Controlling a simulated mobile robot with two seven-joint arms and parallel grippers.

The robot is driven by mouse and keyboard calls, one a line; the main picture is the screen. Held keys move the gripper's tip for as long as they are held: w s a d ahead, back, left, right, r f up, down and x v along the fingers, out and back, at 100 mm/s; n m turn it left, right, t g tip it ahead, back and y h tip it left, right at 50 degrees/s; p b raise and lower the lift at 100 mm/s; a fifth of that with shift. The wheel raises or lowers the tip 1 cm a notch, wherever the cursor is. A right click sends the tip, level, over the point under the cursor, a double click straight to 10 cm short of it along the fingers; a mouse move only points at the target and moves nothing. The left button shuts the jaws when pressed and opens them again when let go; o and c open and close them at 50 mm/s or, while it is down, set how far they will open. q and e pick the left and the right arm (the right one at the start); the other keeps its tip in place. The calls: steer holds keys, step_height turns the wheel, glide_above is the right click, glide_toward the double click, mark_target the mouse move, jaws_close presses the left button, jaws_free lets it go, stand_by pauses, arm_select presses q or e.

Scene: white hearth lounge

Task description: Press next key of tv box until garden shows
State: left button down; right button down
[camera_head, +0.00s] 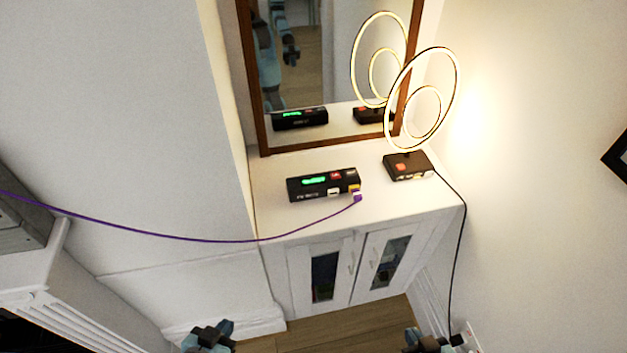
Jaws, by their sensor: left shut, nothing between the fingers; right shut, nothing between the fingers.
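The tv box (312,187) is a long black box on top of the white cabinet. A bright green marking lies on its top, with a red key and another small key to its right. Small labels on its front are too small to read. A purple cable is plugged in at its right front. No screen showing a garden is in view. My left gripper (208,337) is at the bottom edge, below and in front of the cabinet, shut and empty. My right gripper (428,341) is at the bottom edge further right, shut and empty. Both are well away from the box.
A ring lamp (408,166) with a dark base and red key stands right of the box. The purple cable (200,240) hangs across from the left. A framed mirror (263,90) stands behind. The white cabinet (285,222) has bare room at its front left.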

arm_select(q)
steer(key=shift+w+r, duration=0.15)
steer(key=shift+w, duration=0.15)
steer(key=shift+s+f, duration=0.25)
steer(key=shift+s, duration=0.25)
